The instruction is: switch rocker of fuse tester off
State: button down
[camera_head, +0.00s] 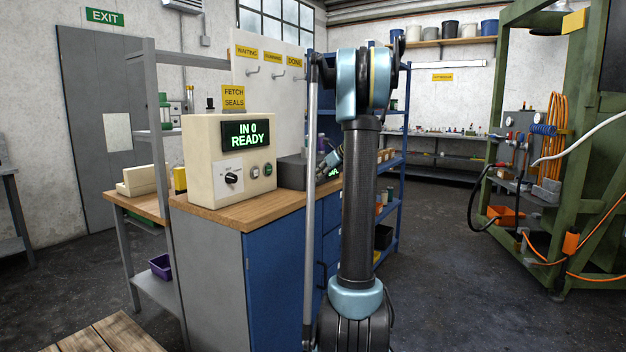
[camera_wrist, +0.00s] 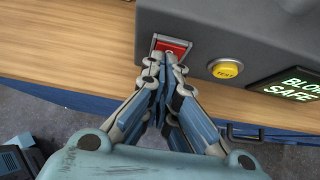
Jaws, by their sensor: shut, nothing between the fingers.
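The fuse tester is a dark grey box, seen in the wrist view (camera_wrist: 220,30) and partly behind my arm in the head view (camera_head: 291,171). Its red rocker (camera_wrist: 172,46) sits in a pale frame on the front face, left of a yellow TEST button (camera_wrist: 225,69). A green-lit display (camera_wrist: 292,88) beside it reads "BLO… SAFE", cut off at the picture edge. My gripper (camera_wrist: 169,59) is shut and empty, its fingertips at the lower part of the rocker. They hide part of it, and I cannot tell whether they touch it or which way it is tilted.
The tester stands on a wooden worktop (camera_wrist: 60,50) over a blue cabinet (camera_head: 270,270). A cream console (camera_head: 208,150) reading "IN 0 READY" stands left of it. Blue shelving (camera_head: 393,165) is behind my arm.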

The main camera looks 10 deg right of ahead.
jog(key=shift+d+r, duration=0.1)
jog(key=shift+r, duration=0.1)
jog(key=shift+r, duration=0.65)
jog(key=v, duration=1.3)
